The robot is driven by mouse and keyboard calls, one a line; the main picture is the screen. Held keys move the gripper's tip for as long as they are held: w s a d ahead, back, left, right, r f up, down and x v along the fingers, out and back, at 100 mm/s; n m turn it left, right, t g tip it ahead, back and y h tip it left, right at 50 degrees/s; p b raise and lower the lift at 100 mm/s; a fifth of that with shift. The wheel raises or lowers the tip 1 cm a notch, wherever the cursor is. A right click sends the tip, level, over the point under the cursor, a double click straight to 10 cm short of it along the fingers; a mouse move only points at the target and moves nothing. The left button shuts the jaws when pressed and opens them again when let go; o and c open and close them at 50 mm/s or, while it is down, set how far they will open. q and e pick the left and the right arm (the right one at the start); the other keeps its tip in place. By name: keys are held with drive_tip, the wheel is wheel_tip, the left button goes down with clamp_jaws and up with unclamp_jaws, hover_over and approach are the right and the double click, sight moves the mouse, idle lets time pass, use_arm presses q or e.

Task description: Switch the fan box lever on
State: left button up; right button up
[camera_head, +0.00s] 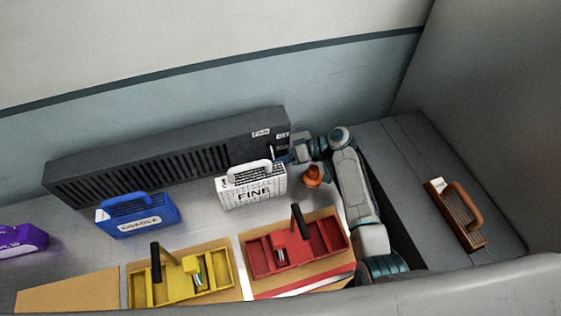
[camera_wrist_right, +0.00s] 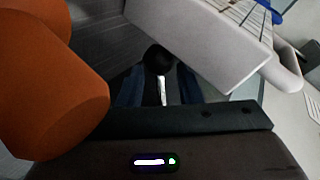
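The fan box (camera_head: 150,165) is a long dark grey box with vent slots along the back wall, with small labels at its right end. Its lever, a thin pale shaft with a black ball knob (camera_wrist_right: 158,58), shows in the right wrist view. The lever also shows faintly at the box's right end in the head view (camera_head: 271,151). My right gripper (camera_head: 284,159) is at that end. Its dark blue fingers (camera_wrist_right: 162,92) stand either side of the lever shaft, seemingly with gaps. Contact is not clear. My left gripper is not in view.
A white FINE module (camera_head: 254,193) stands just left of my right gripper. An orange object (camera_head: 313,176) is close beside the wrist. A blue module (camera_head: 138,217), yellow tray (camera_head: 180,298), red tray (camera_head: 335,235), purple module (camera_head: 22,241) and brown module (camera_head: 452,215) are around.

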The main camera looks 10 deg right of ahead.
drive_tip(key=shift+w, duration=0.1)
clamp_jaws()
drive_tip(key=shift+a, duration=0.1)
